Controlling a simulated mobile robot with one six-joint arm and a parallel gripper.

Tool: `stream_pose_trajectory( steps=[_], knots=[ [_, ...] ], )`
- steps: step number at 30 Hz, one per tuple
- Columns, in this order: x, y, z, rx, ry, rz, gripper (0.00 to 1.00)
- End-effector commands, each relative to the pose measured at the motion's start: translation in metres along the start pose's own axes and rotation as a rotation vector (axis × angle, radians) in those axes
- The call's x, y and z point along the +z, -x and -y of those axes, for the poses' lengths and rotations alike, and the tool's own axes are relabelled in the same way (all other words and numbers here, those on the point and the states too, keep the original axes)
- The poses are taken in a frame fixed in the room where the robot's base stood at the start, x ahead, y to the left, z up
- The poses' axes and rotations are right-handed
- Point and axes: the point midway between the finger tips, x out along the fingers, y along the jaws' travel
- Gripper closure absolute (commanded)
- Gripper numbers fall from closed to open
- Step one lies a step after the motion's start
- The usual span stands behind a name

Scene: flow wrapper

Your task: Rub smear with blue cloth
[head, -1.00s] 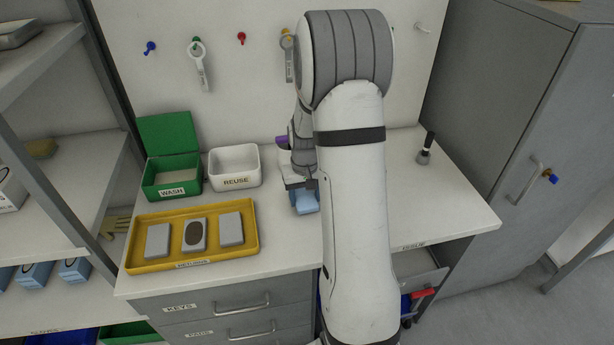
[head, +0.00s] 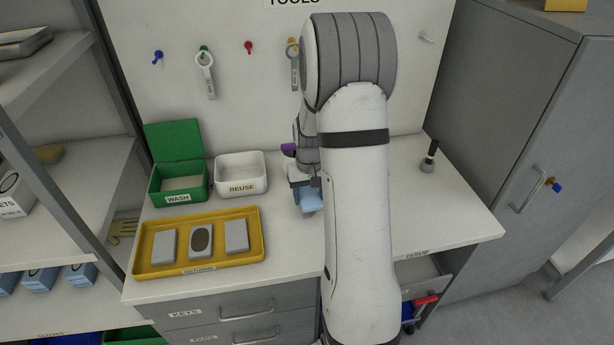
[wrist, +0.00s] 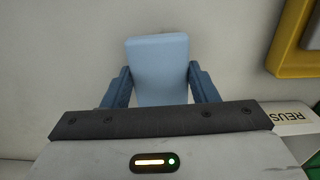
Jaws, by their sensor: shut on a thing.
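My gripper (wrist: 160,88) is shut on the blue cloth (wrist: 157,60), which looks like a folded pad between the two dark blue fingers. In the head view the cloth (head: 311,203) is over the white bench, right of the yellow tray (head: 255,250), partly hidden by my arm. I cannot tell whether it touches the bench. A dark brown oval patch (head: 201,240), perhaps the smear, is on the middle of three grey blocks in the tray. My gripper (head: 306,190) is apart from these blocks, to their right.
A green WASH box (head: 178,198) with its lid up and a white REUSE bin (head: 241,188) stand behind the tray. A dark-handled brush (head: 429,158) stands at the right of the bench. Tools hang on the back panel.

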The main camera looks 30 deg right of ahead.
Motion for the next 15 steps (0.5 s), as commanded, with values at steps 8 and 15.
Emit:
stream_pose_trajectory(
  steps=[8,15],
  knots=[
    [-0.001,0.029,0.003,0.0,0.006,-0.001,0.75],
    [-0.001,0.048,0.004,0.0,0.008,0.0,0.75]
  ],
)
